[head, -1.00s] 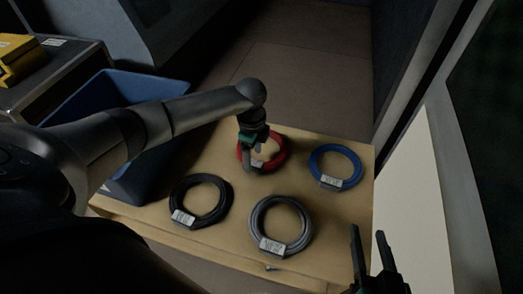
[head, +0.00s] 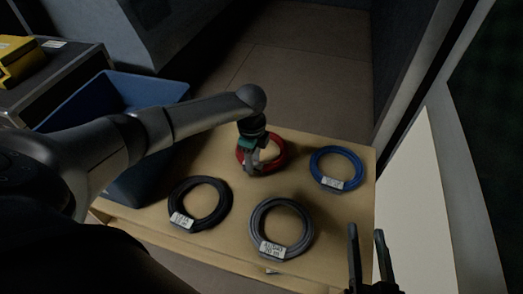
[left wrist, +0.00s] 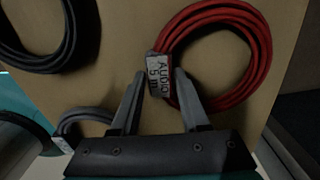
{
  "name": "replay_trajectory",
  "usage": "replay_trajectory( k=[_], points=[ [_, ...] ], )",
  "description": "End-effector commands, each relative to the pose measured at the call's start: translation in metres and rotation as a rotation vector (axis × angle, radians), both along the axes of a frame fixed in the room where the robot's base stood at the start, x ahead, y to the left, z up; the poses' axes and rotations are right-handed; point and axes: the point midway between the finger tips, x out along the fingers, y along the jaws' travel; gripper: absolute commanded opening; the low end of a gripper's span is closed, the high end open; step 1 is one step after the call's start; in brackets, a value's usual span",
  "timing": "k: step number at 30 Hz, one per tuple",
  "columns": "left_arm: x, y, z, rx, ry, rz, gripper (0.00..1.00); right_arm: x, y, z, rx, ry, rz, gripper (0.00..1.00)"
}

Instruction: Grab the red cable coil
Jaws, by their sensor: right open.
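The red cable coil (head: 278,152) lies at the back middle of the wooden board, partly hidden by my left gripper. In the left wrist view the red coil (left wrist: 264,60) carries a white tag reading "Audio 5 m" (left wrist: 158,72). My left gripper (head: 256,168) points down at the coil's near side. In the left wrist view its fingers (left wrist: 160,78) stand apart on either side of the tag; contact is not clear. My right gripper (head: 366,232) is open and empty at the lower right, away from the coil.
A black coil (head: 173,196), a grey coil (head: 308,226) and a blue coil (head: 353,158) lie around the red one on the board (head: 235,250). A blue bin (head: 140,88) stands at the left. A pale panel (head: 412,190) bounds the right.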

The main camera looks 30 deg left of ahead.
Motion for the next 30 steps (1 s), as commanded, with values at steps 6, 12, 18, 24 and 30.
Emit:
replay_trajectory(
  k=[6,12,18,24,30],
  points=[
    [0.0000,0.0000,0.0001,0.000,0.000,0.000,0.19,-0.0001,-0.0001,-0.0001,0.000,0.000,0.000,0.50],
    [0.0001,0.0000,0.0001,0.000,0.000,0.000,0.00,-0.0001,-0.0001,-0.0002,0.000,0.001,0.000,0.50],
    [0.0001,0.0000,0.0002,0.000,0.000,0.000,0.00,-0.0001,-0.0002,-0.0002,-0.001,0.001,-0.001,0.50],
    [0.0011,0.0000,0.0011,-0.001,-0.003,0.000,0.00,0.0000,-0.0001,-0.0003,-0.001,0.002,-0.001,0.50],
    [0.0011,0.0001,0.0013,-0.001,-0.003,0.000,0.00,-0.0001,-0.0002,-0.0002,-0.001,0.002,-0.001,0.50]
  ],
)
